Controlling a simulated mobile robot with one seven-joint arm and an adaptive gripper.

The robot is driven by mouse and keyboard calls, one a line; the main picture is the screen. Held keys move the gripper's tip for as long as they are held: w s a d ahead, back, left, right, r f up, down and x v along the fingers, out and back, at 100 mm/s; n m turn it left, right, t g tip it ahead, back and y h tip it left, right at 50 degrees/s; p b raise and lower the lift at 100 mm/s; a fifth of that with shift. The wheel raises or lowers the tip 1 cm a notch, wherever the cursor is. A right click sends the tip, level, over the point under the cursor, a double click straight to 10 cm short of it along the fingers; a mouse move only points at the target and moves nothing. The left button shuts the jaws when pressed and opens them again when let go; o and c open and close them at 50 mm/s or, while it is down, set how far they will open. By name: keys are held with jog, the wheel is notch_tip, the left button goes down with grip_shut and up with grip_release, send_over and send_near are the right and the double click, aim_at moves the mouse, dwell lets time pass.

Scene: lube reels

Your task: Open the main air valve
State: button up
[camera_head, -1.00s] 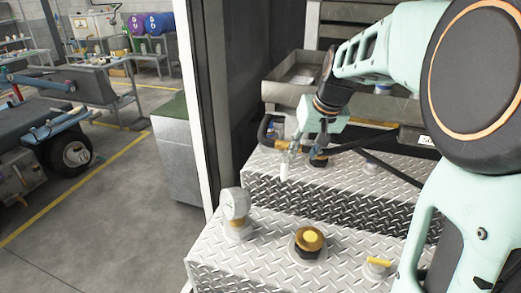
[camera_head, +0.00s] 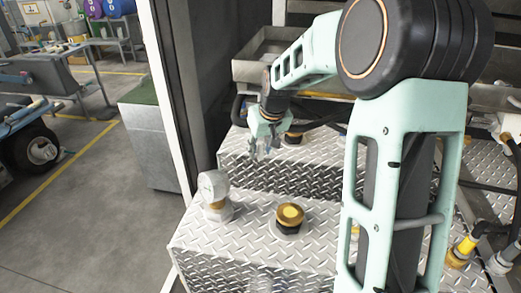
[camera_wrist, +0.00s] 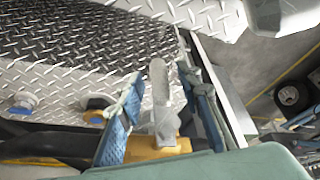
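In the wrist view a grey upright lever-like handle (camera_wrist: 160,90) rises from a yellow-orange body (camera_wrist: 150,148). It may be the main air valve, but no label is readable. My gripper (camera_wrist: 158,92) has its two blue fingers apart, one on each side of this handle. Gaps show on both sides of it, and I cannot tell whether either finger touches it. In the head view my gripper (camera_head: 262,150) is low by the front left of the upper tread-plate step (camera_head: 320,176). The handle cannot be made out there.
A brass-coloured fitting (camera_head: 292,137) is behind my gripper. A grey tray (camera_head: 262,70) sits further back.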

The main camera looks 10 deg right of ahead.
jog(key=shift+w+f, duration=0.15)
jog(key=shift+f, duration=0.15)
jog(key=shift+c, duration=0.4)
grip_shut()
